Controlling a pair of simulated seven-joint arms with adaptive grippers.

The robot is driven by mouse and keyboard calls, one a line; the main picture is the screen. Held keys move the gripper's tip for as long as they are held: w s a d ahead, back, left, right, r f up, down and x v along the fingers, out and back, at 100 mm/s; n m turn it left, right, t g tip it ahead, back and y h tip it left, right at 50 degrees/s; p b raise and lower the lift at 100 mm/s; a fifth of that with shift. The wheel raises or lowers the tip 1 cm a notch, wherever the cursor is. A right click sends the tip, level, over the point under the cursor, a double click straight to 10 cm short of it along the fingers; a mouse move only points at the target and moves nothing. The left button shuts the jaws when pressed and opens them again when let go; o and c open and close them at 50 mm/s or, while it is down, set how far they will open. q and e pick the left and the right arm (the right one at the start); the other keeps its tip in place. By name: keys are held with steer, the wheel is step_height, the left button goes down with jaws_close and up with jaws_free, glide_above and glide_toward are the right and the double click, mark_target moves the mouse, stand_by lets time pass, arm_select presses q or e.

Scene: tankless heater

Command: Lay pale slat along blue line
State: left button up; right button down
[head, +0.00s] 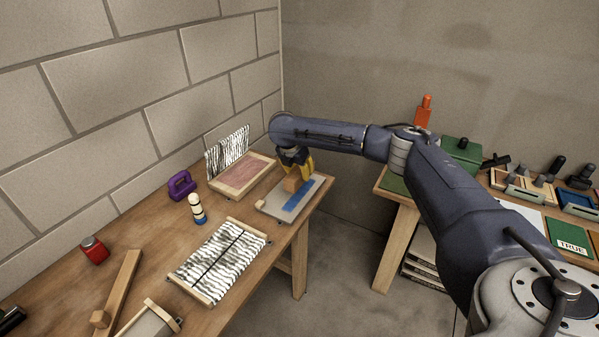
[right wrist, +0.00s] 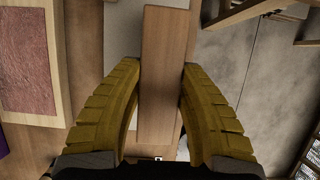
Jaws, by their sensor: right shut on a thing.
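My right gripper (head: 294,172), with yellow fingers, is shut on a wooden slat (head: 292,184). It is over a grey board with a pale frame (head: 272,208) near the table's right end. A wide blue line (head: 297,203) runs along the board, partly hidden by the slat and fingers. In the right wrist view the slat (right wrist: 165,70) lies between the two fingers (right wrist: 160,75) and reaches forward past them. I cannot tell whether the slat touches the board. My left gripper is not in view.
Around the board are a pinkish framed panel (head: 240,178), a striped panel (head: 222,262), a striped bottle (head: 197,209), a purple object (head: 181,185), and a red jar (head: 94,250). A wooden bar (head: 122,290) lies at the front left. A block wall (head: 110,100) rises behind.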

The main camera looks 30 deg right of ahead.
steer(key=shift+f, duration=3)
steer(key=shift+f, duration=0.5)
steer(key=c, duration=0.9)
jaws_free()
steer(key=shift+o, duration=0.2)
steer(key=v, duration=1.2)
